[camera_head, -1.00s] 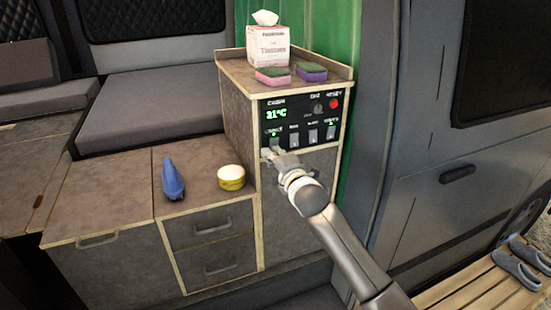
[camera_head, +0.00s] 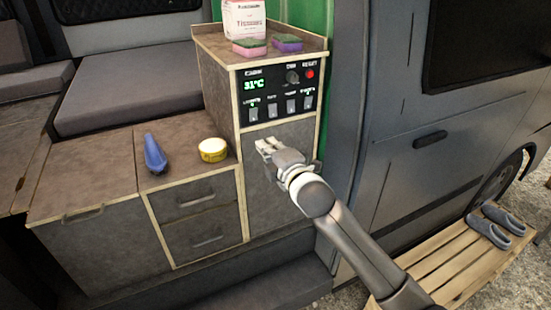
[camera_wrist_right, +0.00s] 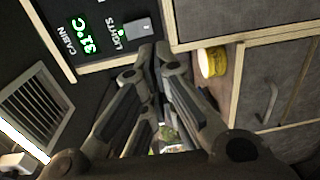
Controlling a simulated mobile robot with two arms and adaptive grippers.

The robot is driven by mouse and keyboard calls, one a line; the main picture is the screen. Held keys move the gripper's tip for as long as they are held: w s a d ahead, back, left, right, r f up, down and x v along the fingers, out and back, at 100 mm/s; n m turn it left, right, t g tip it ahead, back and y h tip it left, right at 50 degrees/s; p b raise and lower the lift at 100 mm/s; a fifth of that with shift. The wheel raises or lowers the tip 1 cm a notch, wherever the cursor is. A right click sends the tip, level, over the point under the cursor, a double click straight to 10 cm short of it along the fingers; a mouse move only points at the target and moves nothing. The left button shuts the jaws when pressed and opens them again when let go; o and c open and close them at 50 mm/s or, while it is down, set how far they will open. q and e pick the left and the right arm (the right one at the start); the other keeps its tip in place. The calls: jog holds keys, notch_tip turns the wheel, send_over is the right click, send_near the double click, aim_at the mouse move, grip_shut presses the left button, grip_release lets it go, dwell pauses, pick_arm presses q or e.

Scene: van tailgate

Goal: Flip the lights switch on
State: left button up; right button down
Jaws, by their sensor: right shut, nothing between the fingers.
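The black control panel (camera_head: 277,92) is on the front of the tall cabinet. The lights switch (camera_head: 253,115) is the leftmost in its row of grey rockers, under a small green light. In the right wrist view the lights switch (camera_wrist_right: 138,30) shows beside its label, with a green dot lit. Which way the rocker is tipped is too small to tell. My right gripper (camera_head: 265,146) is in front of the cabinet face, below the switch and apart from it. In the right wrist view its fingertips (camera_wrist_right: 153,50) are together and empty. My left gripper is out of view.
A tissue box (camera_head: 244,20) and two sponges (camera_head: 249,47) stand on the cabinet top. A blue object (camera_head: 154,152) and a yellow tin (camera_head: 212,150) sit on the lower counter (camera_head: 90,170). A grey van wall (camera_head: 400,150) is on the right.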

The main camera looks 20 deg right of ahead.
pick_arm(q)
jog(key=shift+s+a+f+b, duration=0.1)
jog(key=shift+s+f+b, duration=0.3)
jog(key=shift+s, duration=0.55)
pick_arm(e)
jog(key=s, duration=0.3)
jog(key=shift+s+d+f, duration=0.15)
jog(key=shift+s+d, duration=0.05)
jog(key=shift+d, duration=0.05)
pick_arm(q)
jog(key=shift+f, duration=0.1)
